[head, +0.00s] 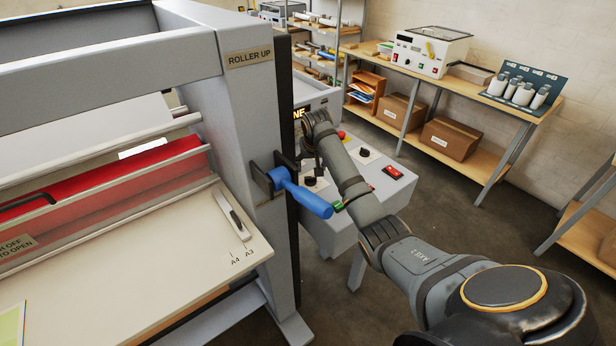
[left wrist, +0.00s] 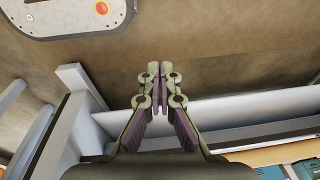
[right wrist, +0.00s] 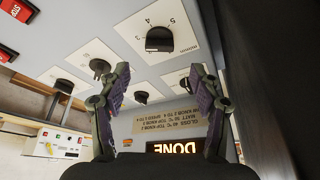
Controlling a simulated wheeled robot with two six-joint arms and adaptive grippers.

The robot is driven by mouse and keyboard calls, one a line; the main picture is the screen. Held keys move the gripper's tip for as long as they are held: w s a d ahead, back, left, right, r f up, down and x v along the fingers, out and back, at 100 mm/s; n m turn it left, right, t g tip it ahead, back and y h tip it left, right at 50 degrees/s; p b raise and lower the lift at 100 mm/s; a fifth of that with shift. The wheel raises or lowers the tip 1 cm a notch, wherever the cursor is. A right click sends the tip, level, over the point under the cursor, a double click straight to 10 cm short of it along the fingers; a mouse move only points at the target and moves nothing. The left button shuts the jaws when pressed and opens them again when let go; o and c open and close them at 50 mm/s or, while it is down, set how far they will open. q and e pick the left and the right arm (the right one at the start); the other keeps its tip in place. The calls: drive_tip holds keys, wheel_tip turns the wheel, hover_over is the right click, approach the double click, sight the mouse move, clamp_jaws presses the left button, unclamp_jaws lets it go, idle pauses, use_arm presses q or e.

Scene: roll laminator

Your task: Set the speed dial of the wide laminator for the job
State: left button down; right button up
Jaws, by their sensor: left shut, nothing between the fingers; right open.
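The wide laminator (head: 215,110) fills the left of the head view, with its grey control console (head: 335,230) beside it. The right wrist view shows the console upside down. A black dial (right wrist: 159,39) there sits on a white plate with numerals including 4 and 5; its small caption is not readable. My left gripper (left wrist: 160,75) is shut and empty, away from the console.
A lit display (right wrist: 185,146) reads DONE, beside a printed settings label (right wrist: 170,118). A blue-handled lever (head: 305,197) sticks out near my right arm. Red switches (right wrist: 18,10) are on the console. A bench (head: 465,85) stands behind; open floor lies between.

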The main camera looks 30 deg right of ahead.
sight(311, 178)
drive_tip(key=x, duration=0.3)
drive_tip(key=p+x, duration=0.1)
drive_tip(key=x, duration=0.1)
drive_tip(key=shift+s+a+f, duration=0.15)
drive_tip(key=shift+s+f, duration=0.15)
drive_tip(key=shift+x, duration=0.8)
drive_tip(key=shift+w+r, duration=0.1)
drive_tip(key=c, duration=1.1)
use_arm(q)
drive_tip(key=s, duration=0.1)
drive_tip(key=s+a+r, duration=0.1)
drive_tip(key=s, duration=0.1)
drive_tip(key=shift+s+a+r, duration=0.25)
drive_tip(key=shift+s+a, duration=0.1)
drive_tip(key=shift+s, duration=0.05)
use_arm(e)
drive_tip(key=shift+c, duration=0.2)
